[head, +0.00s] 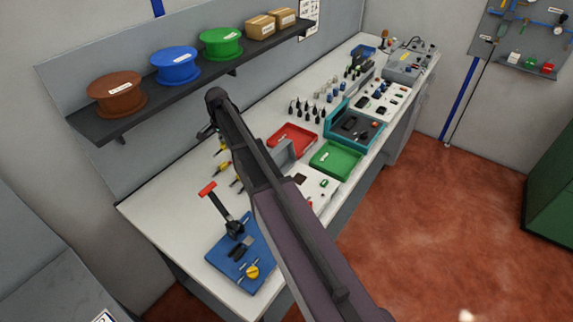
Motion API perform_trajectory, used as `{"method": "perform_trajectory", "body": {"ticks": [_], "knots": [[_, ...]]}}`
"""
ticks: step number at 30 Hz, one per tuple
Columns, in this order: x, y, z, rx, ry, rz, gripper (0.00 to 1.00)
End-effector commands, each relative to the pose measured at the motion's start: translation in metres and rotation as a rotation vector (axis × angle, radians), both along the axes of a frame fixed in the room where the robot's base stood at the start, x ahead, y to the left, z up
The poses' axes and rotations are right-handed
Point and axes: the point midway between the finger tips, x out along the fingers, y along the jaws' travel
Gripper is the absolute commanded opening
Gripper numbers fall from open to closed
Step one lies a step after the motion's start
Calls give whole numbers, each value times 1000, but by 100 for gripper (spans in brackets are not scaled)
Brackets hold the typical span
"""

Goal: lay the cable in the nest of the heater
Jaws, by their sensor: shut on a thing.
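I cannot pick out the cable or the heater with its nest for certain in the head view. My arm crosses the middle of the picture and covers part of the bench. My gripper's fingertips do not show, and anything held is hidden. A teal open case (338,127) with a dark interior and small parts sits on the bench right of the arm. A white board (329,186) with small parts lies partly behind the arm.
A red tray (301,134) and a green tray (335,161) stand mid-bench. A blue fixture (222,254) with a red-handled lever (208,189) is at the near end. The bench's near left corner (155,207) is clear.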

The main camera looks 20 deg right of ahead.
Motion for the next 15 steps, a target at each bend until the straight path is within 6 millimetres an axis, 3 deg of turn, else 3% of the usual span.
{"method": "perform_trajectory", "body": {"ticks": [1,6,15], "knots": [[0,0,14,0,0,0,0],[0,0,30,0,0,0,0],[0,0,35,0,0,0,0]]}}
